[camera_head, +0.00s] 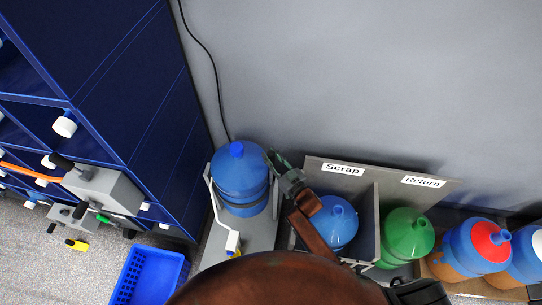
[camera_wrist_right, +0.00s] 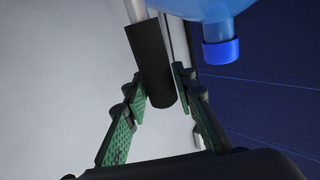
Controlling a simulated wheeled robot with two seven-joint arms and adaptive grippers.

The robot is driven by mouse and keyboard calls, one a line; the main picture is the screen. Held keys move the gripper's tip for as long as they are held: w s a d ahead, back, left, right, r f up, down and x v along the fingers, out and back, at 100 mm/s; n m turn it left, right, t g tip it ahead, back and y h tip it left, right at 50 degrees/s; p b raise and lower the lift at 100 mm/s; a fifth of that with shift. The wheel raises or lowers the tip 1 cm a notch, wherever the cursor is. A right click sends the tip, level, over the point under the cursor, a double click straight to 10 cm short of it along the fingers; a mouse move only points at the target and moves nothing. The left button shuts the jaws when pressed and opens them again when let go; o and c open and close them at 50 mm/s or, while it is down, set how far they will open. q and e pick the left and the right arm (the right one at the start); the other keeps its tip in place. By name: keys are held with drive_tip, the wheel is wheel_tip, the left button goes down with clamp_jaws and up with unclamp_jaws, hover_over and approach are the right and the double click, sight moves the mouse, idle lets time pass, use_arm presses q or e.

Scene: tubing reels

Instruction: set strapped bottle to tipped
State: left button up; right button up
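A large blue bottle (camera_head: 232,170) with a blue cap stands upright in a white-framed stand (camera_head: 216,205), with a dark strap around its body. In the right wrist view, part of the bottle and its blue neck cap (camera_wrist_right: 221,50) show at top right. A black cylindrical grip (camera_wrist_right: 152,65) on a pale bar lies between the fingers of my right gripper (camera_wrist_right: 160,72). The fingertips are close to its sides; whether they press on it I cannot tell. In the head view my right gripper (camera_head: 280,166) is at the bottle's right side. My left gripper is not in view.
Right of the stand are a Scrap bin (camera_head: 342,169) with a blue bottle (camera_head: 336,222) and a Return area with a green bottle (camera_head: 407,236). More bottles stand further right. A blue basket (camera_head: 150,277) and blue shelving (camera_head: 120,80) are at left.

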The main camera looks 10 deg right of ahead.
clamp_jaws()
idle(0.3)
